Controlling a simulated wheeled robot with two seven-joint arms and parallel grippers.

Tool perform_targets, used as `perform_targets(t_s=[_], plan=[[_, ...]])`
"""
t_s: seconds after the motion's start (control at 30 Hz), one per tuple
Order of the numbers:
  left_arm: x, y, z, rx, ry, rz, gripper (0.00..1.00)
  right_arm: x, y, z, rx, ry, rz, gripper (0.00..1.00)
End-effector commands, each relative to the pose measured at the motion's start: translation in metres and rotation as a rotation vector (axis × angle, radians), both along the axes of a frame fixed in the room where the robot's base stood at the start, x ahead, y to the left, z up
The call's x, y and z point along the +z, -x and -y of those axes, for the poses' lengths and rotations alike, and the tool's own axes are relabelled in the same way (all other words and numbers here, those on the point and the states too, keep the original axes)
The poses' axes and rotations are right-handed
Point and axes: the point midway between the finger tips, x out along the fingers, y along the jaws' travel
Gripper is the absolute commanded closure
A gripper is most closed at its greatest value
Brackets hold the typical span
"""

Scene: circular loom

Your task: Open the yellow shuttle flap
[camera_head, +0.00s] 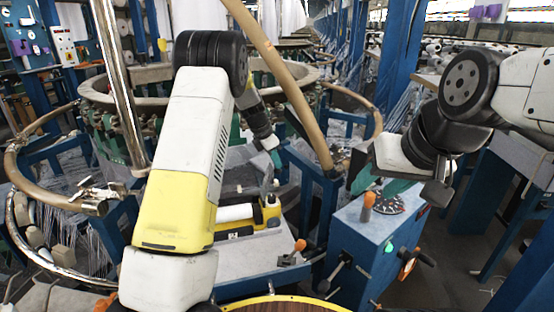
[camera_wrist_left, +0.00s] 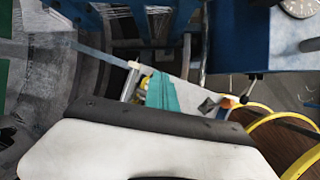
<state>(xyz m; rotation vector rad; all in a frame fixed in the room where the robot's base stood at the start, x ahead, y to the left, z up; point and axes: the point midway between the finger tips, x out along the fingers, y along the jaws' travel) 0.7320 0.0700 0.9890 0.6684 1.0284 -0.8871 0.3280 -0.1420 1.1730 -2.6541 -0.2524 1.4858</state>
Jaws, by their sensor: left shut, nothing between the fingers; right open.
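The yellow shuttle (camera_head: 271,211) lies on a light grey tabletop in the head view, with a white bobbin (camera_head: 237,212) at its left. A grey upright piece (camera_head: 267,181) stands at the shuttle's upper edge; I cannot tell whether it is the flap. My left gripper (camera_head: 275,157) is above and behind the shuttle, its teal fingers shut and empty. In the left wrist view the shut fingers (camera_wrist_left: 162,92) partly hide a small yellow part (camera_wrist_left: 145,82) of the shuttle. My right gripper (camera_head: 378,186) is open and empty, above the blue cabinet at the right.
The blue cabinet (camera_head: 350,240) carries an orange-topped lever (camera_head: 368,201) and a dial. The circular loom ring (camera_head: 150,98) stands behind my left arm. A tan curved tube (camera_head: 290,85) slants down close to my left gripper. The grey tabletop (camera_head: 240,262) has bare room in front of the shuttle.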

Motion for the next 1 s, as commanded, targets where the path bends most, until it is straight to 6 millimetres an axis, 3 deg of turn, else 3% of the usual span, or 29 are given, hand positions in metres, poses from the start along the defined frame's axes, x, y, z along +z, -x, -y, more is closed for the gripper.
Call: perform_targets(t_s=[0.6, 1.0], plan=[[-0.001, 0.001, 0.012, -0.009, 0.01, -0.004, 1.0, 0.0, 0.0, 0.0, 0.0, 0.0, 0.0, 0.52], [0.057, 0.014, -0.015, -0.001, 0.004, 0.004, 1.0, 0.0, 0.0, 0.0, 0.0, 0.0, 0.0, 0.52]])
